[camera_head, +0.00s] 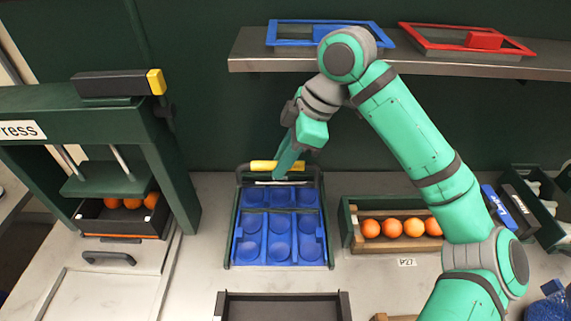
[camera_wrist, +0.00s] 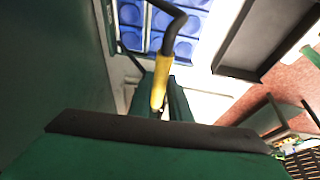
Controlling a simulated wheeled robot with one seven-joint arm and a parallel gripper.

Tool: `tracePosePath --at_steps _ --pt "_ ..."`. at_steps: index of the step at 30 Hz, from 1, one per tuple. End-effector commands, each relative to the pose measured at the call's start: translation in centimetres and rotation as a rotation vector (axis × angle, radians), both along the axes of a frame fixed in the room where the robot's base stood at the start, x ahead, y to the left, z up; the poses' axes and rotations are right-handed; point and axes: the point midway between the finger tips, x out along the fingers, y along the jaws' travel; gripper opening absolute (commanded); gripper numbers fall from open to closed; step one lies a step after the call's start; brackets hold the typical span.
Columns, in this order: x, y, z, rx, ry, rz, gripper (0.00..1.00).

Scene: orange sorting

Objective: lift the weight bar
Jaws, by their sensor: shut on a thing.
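The weight bar is a black bar with a yellow grip (camera_head: 262,165) at the back edge of the blue tray (camera_head: 238,232). My gripper (camera_head: 285,168) reaches down to the yellow grip from behind the tray. In the wrist view, the yellow grip (camera_wrist: 163,72) lies between the green fingers of my gripper (camera_wrist: 158,98), which are shut on it. The black part of the bar (camera_wrist: 176,14) bends away toward the tray's blue cups (camera_wrist: 180,45). The fingers hide part of the grip in the head view.
A green press (camera_head: 95,130) with oranges (camera_head: 132,203) under it stands at the left. A crate (camera_head: 346,226) of oranges stands right of the tray. A dark open bin (camera_head: 283,294) is in front. A shelf (camera_head: 300,64) with blue and red frames hangs behind my arm.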

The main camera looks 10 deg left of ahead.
Motion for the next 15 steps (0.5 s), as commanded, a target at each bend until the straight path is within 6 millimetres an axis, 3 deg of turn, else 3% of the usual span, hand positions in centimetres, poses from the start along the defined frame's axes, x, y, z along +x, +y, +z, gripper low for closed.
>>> tracePosePath --at_steps 7,8,10,15 --pt "0.26 -0.12 -0.44 -0.006 0.002 -0.008 0.00" --pt "0.26 -0.12 -0.44 -0.006 0.002 -0.008 0.19" --pt "0.25 -0.12 -0.41 -0.006 0.002 -0.007 0.36" --pt "0.18 -0.10 -0.25 -0.005 -0.001 -0.006 0.36"
